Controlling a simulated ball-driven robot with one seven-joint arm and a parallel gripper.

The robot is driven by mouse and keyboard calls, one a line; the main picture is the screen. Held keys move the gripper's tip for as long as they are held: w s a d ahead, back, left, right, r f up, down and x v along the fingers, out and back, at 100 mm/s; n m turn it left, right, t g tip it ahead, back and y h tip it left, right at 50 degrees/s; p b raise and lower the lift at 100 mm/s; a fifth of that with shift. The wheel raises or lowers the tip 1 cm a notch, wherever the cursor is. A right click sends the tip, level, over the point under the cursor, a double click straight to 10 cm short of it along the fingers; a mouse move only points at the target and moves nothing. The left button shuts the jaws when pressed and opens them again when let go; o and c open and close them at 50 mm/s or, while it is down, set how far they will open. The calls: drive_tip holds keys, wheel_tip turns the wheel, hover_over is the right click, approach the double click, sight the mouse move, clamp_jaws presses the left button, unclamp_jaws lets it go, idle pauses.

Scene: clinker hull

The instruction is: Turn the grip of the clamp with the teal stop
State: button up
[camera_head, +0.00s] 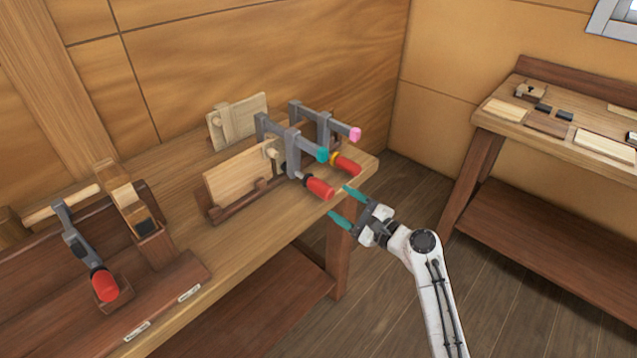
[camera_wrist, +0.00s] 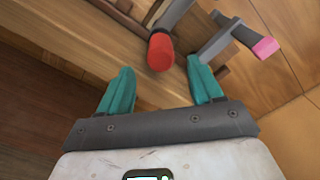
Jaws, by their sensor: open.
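The clamp with the teal stop (camera_head: 322,154) stands on the bench beside a light wooden board. The teal stop is not seen in the wrist view.
A second clamp with a pink stop (camera_head: 355,134) stands close behind, its red grip (camera_head: 346,164) near the first. A third clamp (camera_head: 78,240) with a red grip stands in a rack at left. Another bench (camera_head: 560,140) is at right. Open floor lies between the benches.

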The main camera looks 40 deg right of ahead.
sight(319, 188)
drive_tip(key=w, duration=0.9)
drive_tip(key=shift+p, duration=0.4)
drive_tip(key=c, duration=1)
